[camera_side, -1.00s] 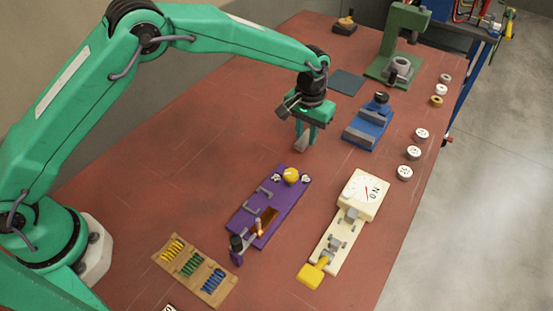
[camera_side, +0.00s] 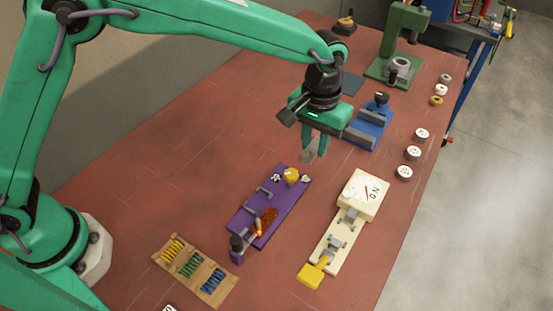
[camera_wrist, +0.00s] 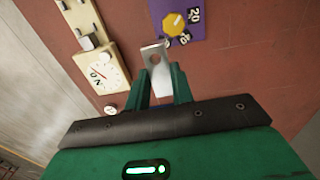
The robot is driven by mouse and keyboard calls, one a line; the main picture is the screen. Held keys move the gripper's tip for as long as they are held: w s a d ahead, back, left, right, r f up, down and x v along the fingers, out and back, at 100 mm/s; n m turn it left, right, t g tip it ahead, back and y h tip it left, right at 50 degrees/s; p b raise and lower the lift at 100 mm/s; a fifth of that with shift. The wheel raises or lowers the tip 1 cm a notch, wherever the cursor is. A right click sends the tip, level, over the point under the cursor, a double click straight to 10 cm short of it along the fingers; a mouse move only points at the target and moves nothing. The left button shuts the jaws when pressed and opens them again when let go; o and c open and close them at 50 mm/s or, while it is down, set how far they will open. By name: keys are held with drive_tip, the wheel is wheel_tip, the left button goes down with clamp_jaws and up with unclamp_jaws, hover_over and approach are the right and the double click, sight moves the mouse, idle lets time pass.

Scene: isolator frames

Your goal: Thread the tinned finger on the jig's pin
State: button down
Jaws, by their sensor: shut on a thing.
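My gripper (camera_side: 315,150) is shut on the tinned finger (camera_side: 309,151), a flat silvery plate. In the wrist view the tinned finger (camera_wrist: 155,57) sticks out beyond the fingertips (camera_wrist: 160,82), with a round hole near its free end. It hangs above the table, and in the side view it appears just beyond the far end of the purple fixture (camera_side: 245,208). That fixture carries a yellow knob (camera_side: 291,174), grey brackets, an orange-brown patch and a dark-topped post (camera_side: 237,243). I cannot tell which part is the jig's pin.
A cream dial gauge fixture (camera_side: 364,194) stands to the right, and a blue fixture (camera_side: 371,124) stands behind it. A wooden tray (camera_side: 170,262) of coloured springs lies at the front. Several round pieces line the right edge. A green press (camera_side: 402,35) is at the back.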

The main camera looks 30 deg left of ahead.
drive_tip(key=shift+s+r, duration=0.1)
drive_tip(key=shift+s, duration=0.05)
idle(0.5)
drive_tip(key=shift+s+d+r, duration=0.1)
drive_tip(key=shift+s+r, duration=0.05)
drive_tip(key=shift+s, duration=0.3)
drive_tip(key=s+a+r, duration=0.1)
drive_tip(key=s+a, duration=0.1)
drive_tip(key=s, duration=1.2)
drive_tip(key=shift+a+r, duration=0.15)
drive_tip(key=shift+r, duration=0.25)
drive_tip(key=shift+f, duration=0.25)
hover_over(265, 220)
drive_tip(key=shift+f, duration=2.6)
drive_tip(key=shift+f, duration=2.25)
drive_tip(key=c, duration=1.1)
unclamp_jaws()
drive_tip(key=shift+r, duration=0.1)
